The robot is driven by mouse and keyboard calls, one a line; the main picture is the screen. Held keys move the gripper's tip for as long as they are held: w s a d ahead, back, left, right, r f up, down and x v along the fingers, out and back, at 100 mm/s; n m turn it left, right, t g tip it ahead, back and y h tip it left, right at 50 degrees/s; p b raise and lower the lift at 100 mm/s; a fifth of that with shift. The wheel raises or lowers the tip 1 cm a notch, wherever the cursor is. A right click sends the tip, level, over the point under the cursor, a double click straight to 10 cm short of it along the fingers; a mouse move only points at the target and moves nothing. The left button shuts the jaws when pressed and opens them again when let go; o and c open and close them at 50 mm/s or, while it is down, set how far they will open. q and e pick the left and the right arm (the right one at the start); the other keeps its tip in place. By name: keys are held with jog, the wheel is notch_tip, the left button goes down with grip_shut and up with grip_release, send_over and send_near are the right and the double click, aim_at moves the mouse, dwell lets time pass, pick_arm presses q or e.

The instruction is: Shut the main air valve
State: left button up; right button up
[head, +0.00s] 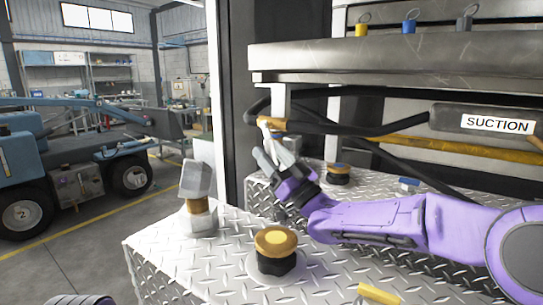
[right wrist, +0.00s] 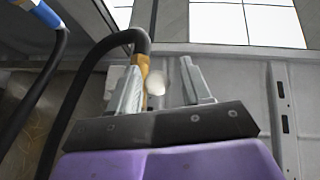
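A pale lever-like handle (head: 264,123) sits at a brass fitting (head: 273,125) on a black hose, at the cabinet's left end; this looks like the main air valve, though no label shows on it. My right gripper (head: 268,152) reaches up from the right, just below and in front of the fitting. In the right wrist view its two grey fingers (right wrist: 163,88) are apart. The brass fitting (right wrist: 143,66) and a pale round end (right wrist: 156,82) show between or behind them, nearer the left finger. I cannot tell whether they touch. My left gripper is not in view.
Yellow-topped knobs (head: 275,241) and a grey block-headed fitting (head: 197,195) stand on the diamond-plate deck (head: 216,262). A pipe labelled SUCTION (head: 490,122) and hoses crowd the right. A steel shelf (head: 400,55) overhangs. Open workshop floor lies left, with a blue vehicle (head: 75,165).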

jog(key=shift+s+d+f, duration=0.2)
jog(key=shift+d+f, duration=0.05)
jog(key=s+d+f+b, duration=0.1)
jog(key=s+d, duration=0.8)
jog(key=d, duration=0.1)
jog(key=shift+s+b, duration=0.35)
jog(key=shift+s, duration=0.05)
jog(key=shift+f, duration=0.1)
